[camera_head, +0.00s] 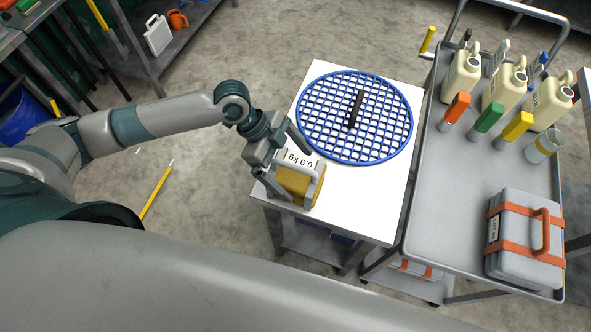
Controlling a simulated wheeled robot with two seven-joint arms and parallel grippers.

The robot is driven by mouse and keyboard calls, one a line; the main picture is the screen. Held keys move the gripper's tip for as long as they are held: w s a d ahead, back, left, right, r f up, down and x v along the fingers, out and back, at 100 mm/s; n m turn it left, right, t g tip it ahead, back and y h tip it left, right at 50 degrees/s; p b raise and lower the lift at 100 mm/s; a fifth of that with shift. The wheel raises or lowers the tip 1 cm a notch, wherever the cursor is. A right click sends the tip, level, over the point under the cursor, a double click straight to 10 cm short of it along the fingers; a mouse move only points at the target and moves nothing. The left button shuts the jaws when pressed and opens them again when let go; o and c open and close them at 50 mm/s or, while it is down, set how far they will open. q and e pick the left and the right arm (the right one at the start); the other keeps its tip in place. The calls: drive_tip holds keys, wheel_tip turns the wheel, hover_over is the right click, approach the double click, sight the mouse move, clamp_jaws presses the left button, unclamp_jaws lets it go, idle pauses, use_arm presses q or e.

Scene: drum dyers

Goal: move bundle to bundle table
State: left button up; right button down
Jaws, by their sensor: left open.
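A mustard-yellow bundle (293,186) with a white label reading 0.9 kg sits at the near left corner of a small white-topped table (372,215). A grey loop-like part shows at its right side. My left gripper (292,168) is at the bundle from the left and above. Its fingers are apart, one beyond the label and one at the near left side. Whether they touch the bundle I cannot tell. My right gripper is out of view.
A blue round grid (329,144) with a black bar lies on the white table behind the bundle. A grey cart (440,210) on the right holds cream jugs (503,85), coloured-handled tools and a strapped grey case (523,238). A yellow pencil-like stick (156,192) lies on the floor.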

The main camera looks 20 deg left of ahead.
use_arm(q)
drive_tip(key=b+v, duration=0.3)
drive_tip(key=v, duration=0.6)
drive_tip(key=shift+a+r, duration=0.1)
drive_tip(key=shift+a, duration=0.05)
drive_tip(key=shift+v, duration=0.8)
